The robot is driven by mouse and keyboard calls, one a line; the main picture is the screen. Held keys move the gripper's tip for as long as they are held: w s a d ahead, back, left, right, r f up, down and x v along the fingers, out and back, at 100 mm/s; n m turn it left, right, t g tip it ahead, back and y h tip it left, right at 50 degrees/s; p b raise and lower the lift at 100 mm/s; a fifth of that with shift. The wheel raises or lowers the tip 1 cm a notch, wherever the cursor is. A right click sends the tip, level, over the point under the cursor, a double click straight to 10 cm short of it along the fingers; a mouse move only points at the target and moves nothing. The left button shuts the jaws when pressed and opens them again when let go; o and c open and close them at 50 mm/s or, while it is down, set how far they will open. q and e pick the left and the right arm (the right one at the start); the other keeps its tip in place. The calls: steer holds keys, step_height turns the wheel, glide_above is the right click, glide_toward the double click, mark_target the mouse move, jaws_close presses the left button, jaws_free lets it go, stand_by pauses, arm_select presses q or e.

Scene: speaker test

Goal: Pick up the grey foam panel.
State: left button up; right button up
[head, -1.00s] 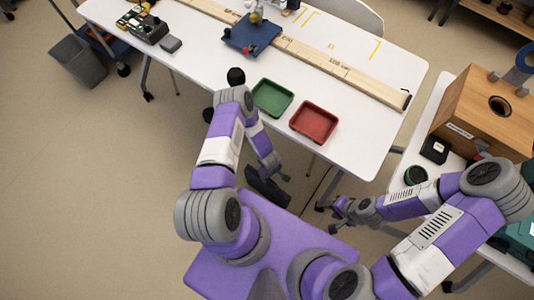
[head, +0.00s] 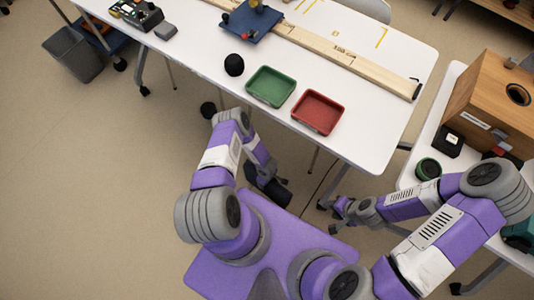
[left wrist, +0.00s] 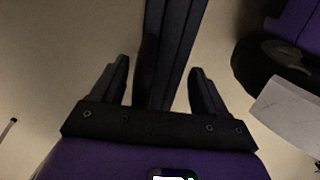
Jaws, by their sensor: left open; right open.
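A small grey block (head: 165,31) lies flat at the left part of the white table, beside a dark device; it looks like the grey foam panel, but it is too small to be sure. My right gripper (head: 327,215) is open and empty, low in front of the table and far from the block. My left gripper hangs below the table's near edge, partly hidden in the head view. In the left wrist view the left gripper (left wrist: 158,82) is open, its two fingers apart. Dark bars show between and beyond the fingers; no panel shows there.
A wooden box (head: 490,95) stands on a right-hand table. A grey bin (head: 73,53) stands at left.

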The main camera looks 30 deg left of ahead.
arm_select(q)
steer(key=shift+r, duration=0.1)
steer(key=shift+c, duration=0.3)
jaws_close()
